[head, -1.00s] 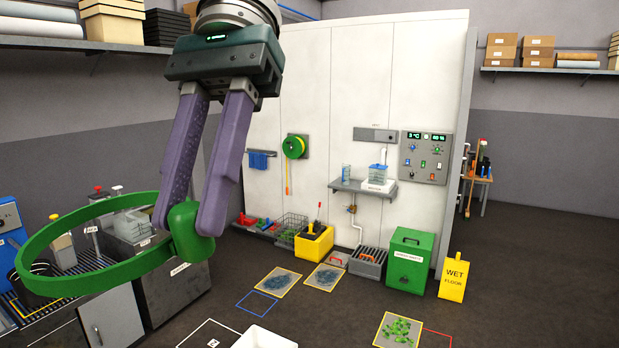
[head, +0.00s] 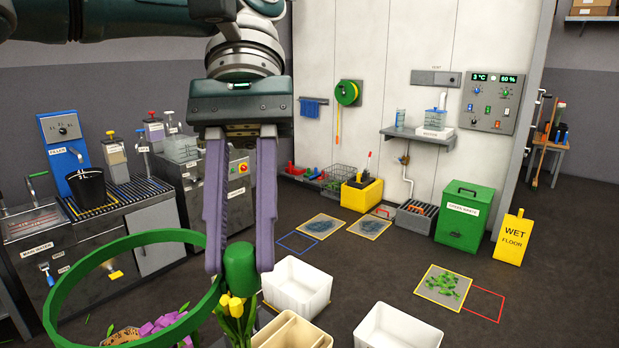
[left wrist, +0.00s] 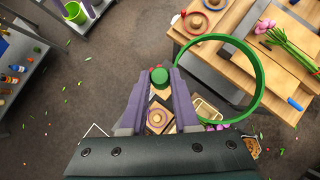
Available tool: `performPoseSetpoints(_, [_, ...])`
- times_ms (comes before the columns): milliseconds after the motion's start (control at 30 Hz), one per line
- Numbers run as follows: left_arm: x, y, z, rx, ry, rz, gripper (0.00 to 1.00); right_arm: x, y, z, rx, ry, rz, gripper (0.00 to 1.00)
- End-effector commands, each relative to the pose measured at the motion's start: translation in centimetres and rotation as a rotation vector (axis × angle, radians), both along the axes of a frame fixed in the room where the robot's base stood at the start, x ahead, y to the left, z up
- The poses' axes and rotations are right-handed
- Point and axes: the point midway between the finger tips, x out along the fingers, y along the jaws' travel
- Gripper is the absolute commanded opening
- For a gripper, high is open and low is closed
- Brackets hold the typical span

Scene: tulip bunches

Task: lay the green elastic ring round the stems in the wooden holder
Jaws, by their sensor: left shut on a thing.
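My left gripper (head: 239,268) hangs fingers down in the head view, shut on the green block of the green elastic ring (head: 150,238). The ring is held out to the left of the fingers, wide and round. In the left wrist view the gripper (left wrist: 160,76) grips the block and the ring (left wrist: 261,85) extends to the right, over a wooden table edge. My right gripper is not in view.
White bins (head: 298,287) and a beige divided box (head: 291,333) stand below right of the gripper. Pink flower heads (head: 165,324) show through the ring. Pink tulips (left wrist: 290,45) lie on the wooden table (left wrist: 233,22). A metal counter (head: 125,195) is at left; open floor lies beyond.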

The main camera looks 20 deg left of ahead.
Motion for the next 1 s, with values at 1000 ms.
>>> performPoseSetpoints(1000, [-1.5,-0.4,-24.9,-0.041,0.042,1.759,0.0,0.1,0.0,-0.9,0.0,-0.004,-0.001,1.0])
